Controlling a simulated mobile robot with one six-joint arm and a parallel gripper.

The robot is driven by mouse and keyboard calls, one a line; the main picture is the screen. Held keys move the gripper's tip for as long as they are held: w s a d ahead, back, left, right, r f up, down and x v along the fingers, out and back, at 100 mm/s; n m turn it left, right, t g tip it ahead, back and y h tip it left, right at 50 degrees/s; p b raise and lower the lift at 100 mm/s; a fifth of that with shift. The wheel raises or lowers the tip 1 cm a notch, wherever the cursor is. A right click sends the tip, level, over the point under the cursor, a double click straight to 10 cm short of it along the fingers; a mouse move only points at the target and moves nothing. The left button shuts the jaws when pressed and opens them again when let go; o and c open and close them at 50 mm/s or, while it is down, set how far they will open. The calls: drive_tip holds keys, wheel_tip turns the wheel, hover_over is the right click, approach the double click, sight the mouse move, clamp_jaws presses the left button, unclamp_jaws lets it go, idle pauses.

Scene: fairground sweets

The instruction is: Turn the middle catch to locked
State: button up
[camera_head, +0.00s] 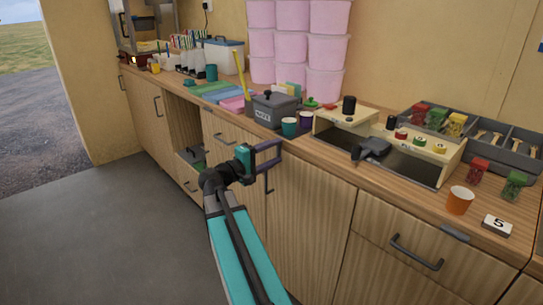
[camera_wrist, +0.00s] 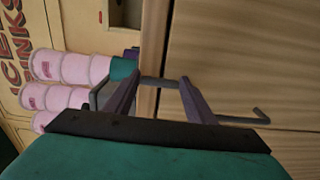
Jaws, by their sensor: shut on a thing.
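My gripper (camera_head: 278,152) is at the front of the wooden cupboards, just below the counter edge. The handle's bent end sticks out to the right there; in the head view the handle (camera_head: 268,186) hangs below the fingers.
The grey floor (camera_head: 110,225) at left is clear.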

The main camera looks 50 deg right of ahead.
drive_tip(key=shift+w+r, duration=0.15)
drive_tip(key=o, duration=1)
drive_tip(key=shift+o, duration=0.2)
drive_tip(key=a, duration=1.3)
drive_tip(key=shift+w+a, duration=0.35)
drive_tip(key=shift+w, duration=0.05)
drive_tip(key=shift+f, duration=0.2)
